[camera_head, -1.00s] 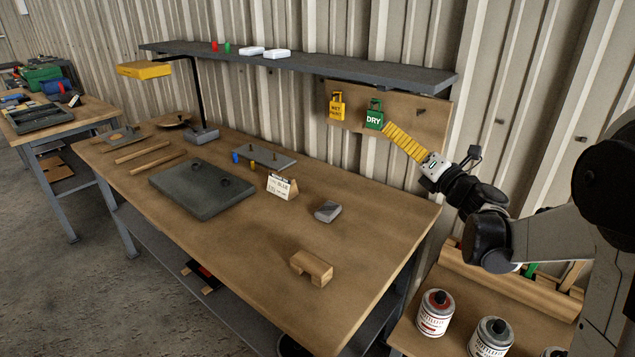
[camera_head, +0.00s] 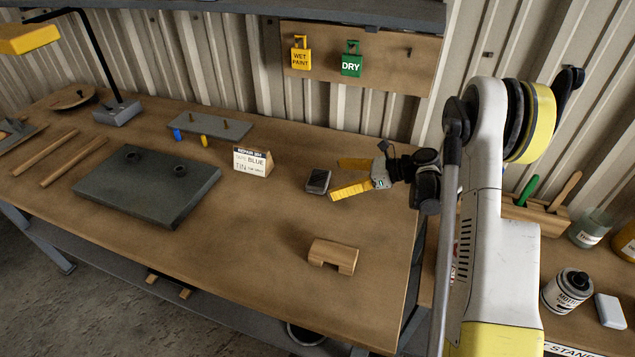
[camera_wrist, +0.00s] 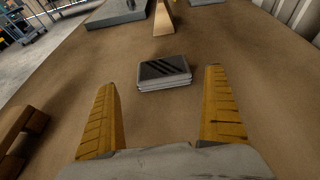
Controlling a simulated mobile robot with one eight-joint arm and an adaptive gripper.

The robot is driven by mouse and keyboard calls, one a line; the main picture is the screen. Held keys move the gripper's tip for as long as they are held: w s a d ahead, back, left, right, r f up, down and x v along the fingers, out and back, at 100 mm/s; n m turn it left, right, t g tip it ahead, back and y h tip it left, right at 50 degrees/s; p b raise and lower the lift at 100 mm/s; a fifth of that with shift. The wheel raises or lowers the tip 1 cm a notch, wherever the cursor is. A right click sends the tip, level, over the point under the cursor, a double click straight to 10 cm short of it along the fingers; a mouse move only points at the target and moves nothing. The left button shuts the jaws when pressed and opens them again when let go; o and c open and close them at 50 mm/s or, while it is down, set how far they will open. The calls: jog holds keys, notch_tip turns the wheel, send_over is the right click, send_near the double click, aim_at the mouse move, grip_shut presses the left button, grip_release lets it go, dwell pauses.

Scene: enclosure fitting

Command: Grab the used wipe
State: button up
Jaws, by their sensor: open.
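The used wipe (camera_head: 318,181) is a small folded grey pad with a dark, streaked top, lying flat on the wooden workbench (camera_head: 230,255). In the wrist view the wipe (camera_wrist: 164,70) lies just ahead of the fingertips, roughly centred between them. My gripper (camera_head: 336,179) is open, its two yellow fingers spread to the right of the wipe and pointing at it. In the wrist view my gripper (camera_wrist: 160,80) has nothing between its fingers. I cannot tell its exact height above the bench.
A notched wooden block (camera_head: 333,256) lies nearer the bench's front edge. A folded card sign (camera_head: 252,161) stands left of the wipe. A dark slab (camera_head: 147,185) lies further left. Yellow and green tags hang on the backboard (camera_head: 390,62). Bare bench surrounds the wipe.

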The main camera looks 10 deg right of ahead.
aim_at(324, 179)
jog(key=b+x, duration=0.2)
jog(key=x, duration=0.4)
jog(key=shift+w+d, duration=0.1)
jog(key=shift+w, duration=0.15)
jog(key=c, duration=0.9)
